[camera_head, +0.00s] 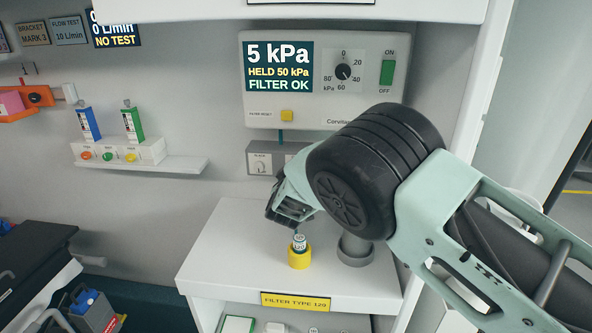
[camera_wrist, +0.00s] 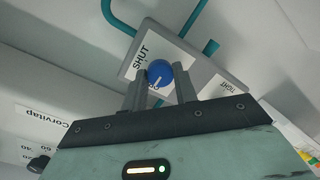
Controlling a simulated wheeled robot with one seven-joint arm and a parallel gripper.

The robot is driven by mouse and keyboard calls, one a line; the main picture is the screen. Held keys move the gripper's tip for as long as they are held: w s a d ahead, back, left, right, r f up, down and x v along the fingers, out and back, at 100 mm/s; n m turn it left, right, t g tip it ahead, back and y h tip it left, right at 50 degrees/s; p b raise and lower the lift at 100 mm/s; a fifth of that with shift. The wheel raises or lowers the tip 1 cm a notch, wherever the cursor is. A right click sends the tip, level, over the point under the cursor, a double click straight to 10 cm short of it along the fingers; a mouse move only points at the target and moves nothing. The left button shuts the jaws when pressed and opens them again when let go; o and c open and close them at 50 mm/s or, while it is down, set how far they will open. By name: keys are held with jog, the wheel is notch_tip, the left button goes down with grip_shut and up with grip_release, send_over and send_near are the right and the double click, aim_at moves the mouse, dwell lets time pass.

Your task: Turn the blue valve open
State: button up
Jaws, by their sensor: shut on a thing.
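The blue valve (camera_wrist: 160,70) is a round knob on a grey-white box in the wrist view. A white line on the knob points down and slightly left. A SHUT label (camera_wrist: 141,54) is at its upper left; lettering below the knob is partly covered. My gripper (camera_wrist: 160,85) has its two fingers on either side of the knob, shut on it. In the head view my gripper (camera_head: 284,206) is over the white counter, and the blue valve is hidden from that side.
Teal pipes (camera_wrist: 202,22) run by the valve box. In the head view a yellow holder (camera_head: 299,258) with a small filter stands on the counter (camera_head: 225,245) below my gripper. A grey cup (camera_head: 355,250) is beside it. The panel (camera_head: 325,110) above reads 5 kPa.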

dwell(0.5)
jog(key=o, duration=1)
jog(key=shift+c, duration=0.2)
jog(key=s+r+b, duration=0.2)
jog(key=s+b, duration=0.1)
jog(key=s, duration=1.4)
jog(key=shift+s+a+b, duration=0.15)
jog(key=shift+a+b, duration=0.15)
jog(key=shift+b, duration=0.1)
